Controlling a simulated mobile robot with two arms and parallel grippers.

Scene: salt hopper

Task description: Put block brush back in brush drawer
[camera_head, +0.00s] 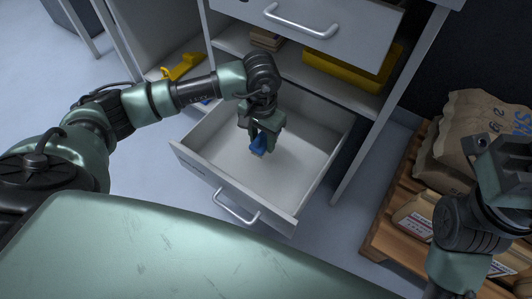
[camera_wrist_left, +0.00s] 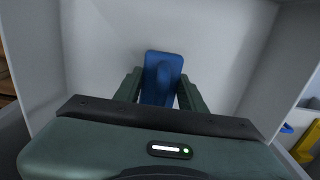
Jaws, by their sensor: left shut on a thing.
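The blue block brush (camera_head: 257,146) is between the fingers of my left gripper (camera_head: 260,138), which is shut on it. In the left wrist view the block brush (camera_wrist_left: 163,75) shows its blue top between the two fingers of the gripper (camera_wrist_left: 162,88). The brush drawer (camera_head: 302,165) is pulled open, with a pale, otherwise empty inside. The gripper and brush are inside the drawer's outline, over its floor; whether the brush touches the floor I cannot tell. My right arm shows at the right edge; its fingertips cannot be made out clearly.
An upper drawer (camera_head: 318,30) with a grey handle is above. A yellow bin (camera_head: 352,72) and a yellow item (camera_head: 184,67) are on the shelf. A wooden pallet (camera_head: 385,235) with paper sacks (camera_head: 472,130) stands at the right. Floor is free left of the open drawer.

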